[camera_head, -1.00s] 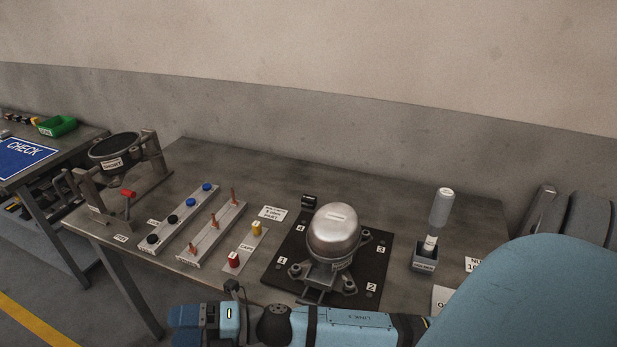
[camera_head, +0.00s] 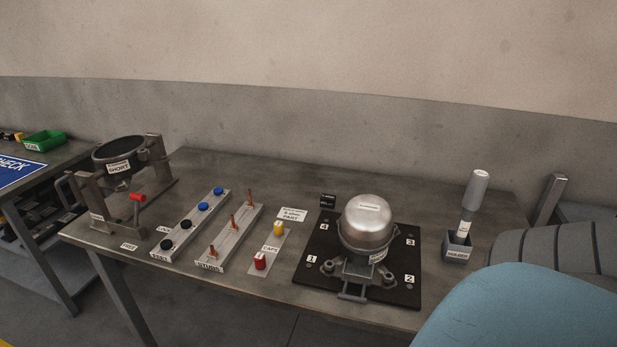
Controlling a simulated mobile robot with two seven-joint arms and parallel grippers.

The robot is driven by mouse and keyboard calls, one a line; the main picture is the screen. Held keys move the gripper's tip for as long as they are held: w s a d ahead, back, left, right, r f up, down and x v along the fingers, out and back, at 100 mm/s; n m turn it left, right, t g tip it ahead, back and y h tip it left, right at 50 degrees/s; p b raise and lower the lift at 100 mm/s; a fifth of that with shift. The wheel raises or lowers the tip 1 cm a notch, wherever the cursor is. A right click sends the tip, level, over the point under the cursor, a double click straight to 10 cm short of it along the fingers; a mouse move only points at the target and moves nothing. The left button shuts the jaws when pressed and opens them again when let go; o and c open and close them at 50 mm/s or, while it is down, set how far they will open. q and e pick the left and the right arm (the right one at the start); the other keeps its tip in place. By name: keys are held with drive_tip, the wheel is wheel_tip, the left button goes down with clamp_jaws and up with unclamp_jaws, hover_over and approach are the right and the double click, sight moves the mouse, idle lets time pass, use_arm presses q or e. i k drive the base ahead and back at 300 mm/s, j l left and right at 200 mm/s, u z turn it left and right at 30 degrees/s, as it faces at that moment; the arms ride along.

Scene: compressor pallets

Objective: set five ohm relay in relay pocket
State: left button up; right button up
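A silver domed compressor (camera_head: 366,226) stands upright on a black mat (camera_head: 320,240) with corners numbered 1 to 4. A small labelled patch (camera_head: 378,257) shows low on its front right; I cannot tell whether this is the relay pocket. A small black block (camera_head: 328,200) with a pale label lies at the mat's back left corner, near number 4. It may be the five ohm relay, but its print is too small to read.
A card (camera_head: 292,215), caps strip (camera_head: 270,250), stud rail (camera_head: 228,242) and rail with blue and black knobs (camera_head: 190,228) lie left on the table (camera_head: 400,180). A tilted fixture (camera_head: 120,165) stands far left. A holder (camera_head: 457,246) bears a grey-handled tool (camera_head: 475,190) at right.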

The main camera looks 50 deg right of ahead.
sight(357, 272)
drive_tip(key=i+j+z, duration=0.1)
drive_tip(key=z, duration=0.25)
drive_tip(key=j+z, duration=0.45)
drive_tip(key=z, duration=0.25)
drive_tip(key=i, duration=0.05)
